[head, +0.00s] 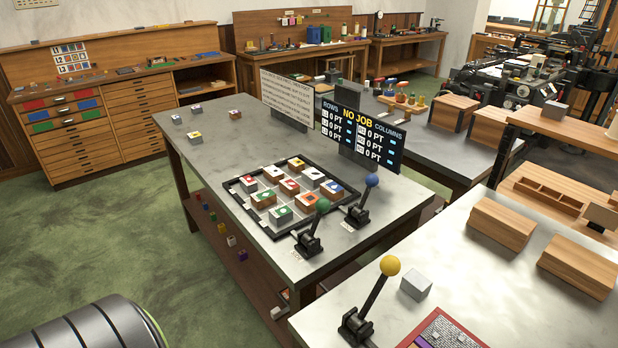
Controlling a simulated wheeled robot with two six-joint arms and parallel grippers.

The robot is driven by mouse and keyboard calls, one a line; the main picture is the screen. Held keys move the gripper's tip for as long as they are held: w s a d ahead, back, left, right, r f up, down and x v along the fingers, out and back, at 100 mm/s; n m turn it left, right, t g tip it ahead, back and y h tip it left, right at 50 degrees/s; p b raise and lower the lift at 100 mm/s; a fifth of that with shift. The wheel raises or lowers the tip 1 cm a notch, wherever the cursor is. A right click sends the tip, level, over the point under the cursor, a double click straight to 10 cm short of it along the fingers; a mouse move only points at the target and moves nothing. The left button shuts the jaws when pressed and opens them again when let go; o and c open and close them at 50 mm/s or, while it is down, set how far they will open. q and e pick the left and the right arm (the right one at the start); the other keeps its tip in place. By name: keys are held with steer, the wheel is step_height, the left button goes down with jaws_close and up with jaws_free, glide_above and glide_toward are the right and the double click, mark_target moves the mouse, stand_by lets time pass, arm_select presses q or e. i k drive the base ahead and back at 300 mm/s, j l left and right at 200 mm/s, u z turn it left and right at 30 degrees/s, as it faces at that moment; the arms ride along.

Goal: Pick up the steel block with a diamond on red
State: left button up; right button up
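Several small blocks, some steel grey and some wood brown, sit in a dark-framed tray (228,190) on the near grey-topped table. Their tops carry coloured patches with small marks. Loose blocks lie at the table's far left, including a grey one with a reddish top (196,109) and a brown one with red (235,115). The marks are too small for me to tell which is a diamond. Neither gripper is in view.
Levers with a green knob (322,205) and a blue knob (371,180) stand at the tray's front right. A sign board (361,137) reading "NO JOB" stands behind the tray. A yellow-knobbed lever (389,266) stands on the right table. Green floor is clear at left.

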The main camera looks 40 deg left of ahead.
mark_target(248, 183)
steer(key=j+z, duration=0.3)
steer(key=j, duration=0.25)
steer(key=j+z, duration=0.3)
steer(key=j, duration=0.25)
steer(key=k+j+z, duration=0.25)
steer(key=j, duration=0.25)
steer(key=j+z, duration=0.3)
steer(key=j, duration=0.2)
